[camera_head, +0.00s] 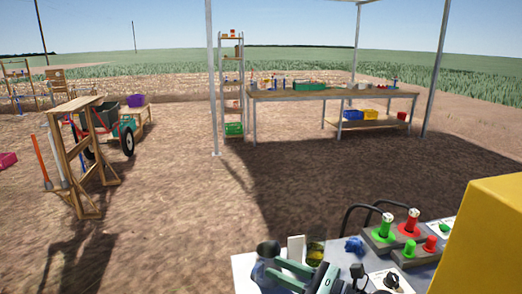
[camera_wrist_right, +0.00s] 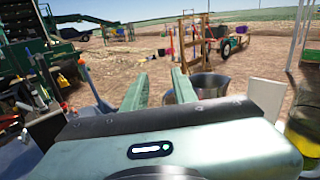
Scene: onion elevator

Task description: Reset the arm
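My right gripper (camera_head: 300,272) shows at the bottom of the head view, low over the near end of a light work surface (camera_head: 245,268). In the right wrist view its two pale green fingers (camera_wrist_right: 159,80) stand apart with a gap between them, and I see nothing held there. A metal pot (camera_wrist_right: 208,84) is just beyond the right finger in that view; whether they touch is unclear. My left gripper does not show in either view.
Green and red push buttons (camera_head: 409,222) and a black knob (camera_head: 391,280) are on the surface at right, beside a large yellow block (camera_head: 488,235). A yellow jar (camera_wrist_right: 304,130) stands at the wrist view's right edge. A long table (camera_head: 330,94) is far off, with open dirt before it.

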